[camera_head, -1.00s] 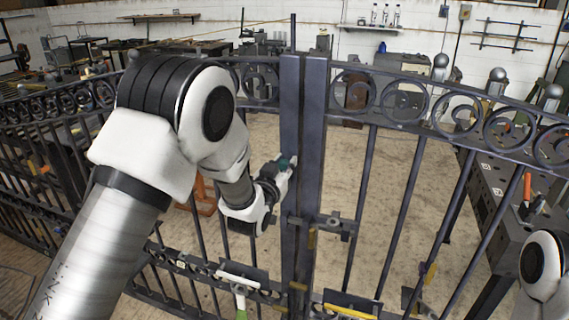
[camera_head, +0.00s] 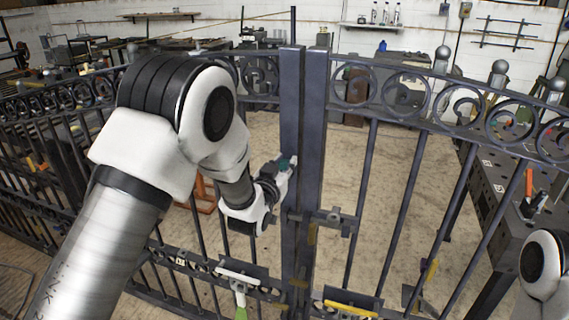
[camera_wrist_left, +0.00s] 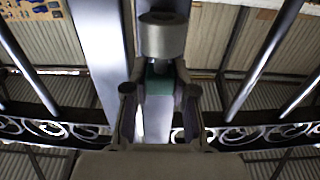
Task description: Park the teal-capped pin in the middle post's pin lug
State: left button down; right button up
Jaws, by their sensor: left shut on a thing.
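My left gripper (camera_head: 287,163) is beside the dark upright post (camera_head: 291,105) at the gate's centre, at about mid-height. It is shut on the teal-capped pin (camera_head: 283,164), of which little more than the cap shows in the head view. In the left wrist view the teal cap (camera_wrist_left: 158,84) sits between the fingers, directly below a grey cylindrical piece (camera_wrist_left: 162,40) in front of the post. That piece may be the pin lug. I cannot tell whether the pin's shank is inside it. My right gripper is out of view.
A second upright (camera_head: 314,120) stands close on the right. A latch (camera_head: 336,222) crosses lower down. Scrollwork and bars (camera_head: 415,95) spread to both sides. A steel table (camera_head: 510,195) with tools stands at right. A green-handled tool (camera_head: 240,290) hangs low on the gate.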

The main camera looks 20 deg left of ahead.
pick_arm(q)
jog(key=shift+f+b, duration=0.45)
jog(key=shift+f, duration=0.05)
jog(key=c, duration=0.9)
grip_release()
jog(key=shift+o, duration=0.2)
jog(key=shift+s, duration=0.1)
jog(key=s, duration=1.1)
jog(key=shift+s+a, duration=0.25)
jog(key=shift+s, duration=0.15)
